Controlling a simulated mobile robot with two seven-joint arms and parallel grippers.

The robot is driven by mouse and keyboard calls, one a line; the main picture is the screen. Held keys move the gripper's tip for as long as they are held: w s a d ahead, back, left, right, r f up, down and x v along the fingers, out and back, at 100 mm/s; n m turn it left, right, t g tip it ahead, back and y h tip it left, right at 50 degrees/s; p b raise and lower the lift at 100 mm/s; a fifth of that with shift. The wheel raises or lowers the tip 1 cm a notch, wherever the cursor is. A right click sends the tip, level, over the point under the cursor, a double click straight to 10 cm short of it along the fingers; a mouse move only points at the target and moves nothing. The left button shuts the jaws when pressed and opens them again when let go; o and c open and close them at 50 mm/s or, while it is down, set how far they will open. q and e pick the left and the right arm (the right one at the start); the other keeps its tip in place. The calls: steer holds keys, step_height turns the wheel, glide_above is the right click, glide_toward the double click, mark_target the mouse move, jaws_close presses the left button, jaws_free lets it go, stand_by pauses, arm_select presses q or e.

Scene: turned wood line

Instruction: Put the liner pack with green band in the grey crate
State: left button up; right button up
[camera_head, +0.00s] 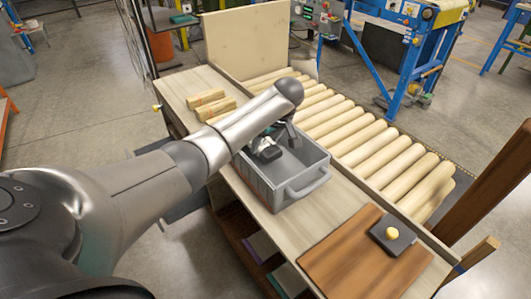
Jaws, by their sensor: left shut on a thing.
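The grey crate (310,191) stands on the pale wooden bench top beside the rollers, with its open top up and a handle at its near right end. My left arm reaches in from the left, and my left gripper (267,149) points down at the far left part of the crate. It is shut on a small whitish pack (269,154), which I take to be the liner pack. The arm and fingers hide much of it, and its green band is too small to make out clearly. I cannot tell if the pack touches the crate floor. My right gripper is not in view.
Wooden blocks (208,97) lie on the bench at the far left. A roller conveyor (345,125) runs along the right side. A brown board (350,262) and a dark block with a yellow knob (392,237) are at the near right. Most of the crate's inside looks empty.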

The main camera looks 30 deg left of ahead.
mark_target(268, 146)
arm_select(q)
steer(key=shift+f+b, duration=0.4)
steer(key=shift+f, duration=1.35)
steer(key=shift+f, duration=0.15)
steer(key=o, duration=1.3)
steer(key=shift+o, duration=0.2)
steer(key=p+v, duration=0.3)
steer(key=v, duration=0.8)
steer(key=shift+w, duration=0.1)
steer(key=shift+d+r, duration=0.2)
steer(key=shift+r, duration=0.45)
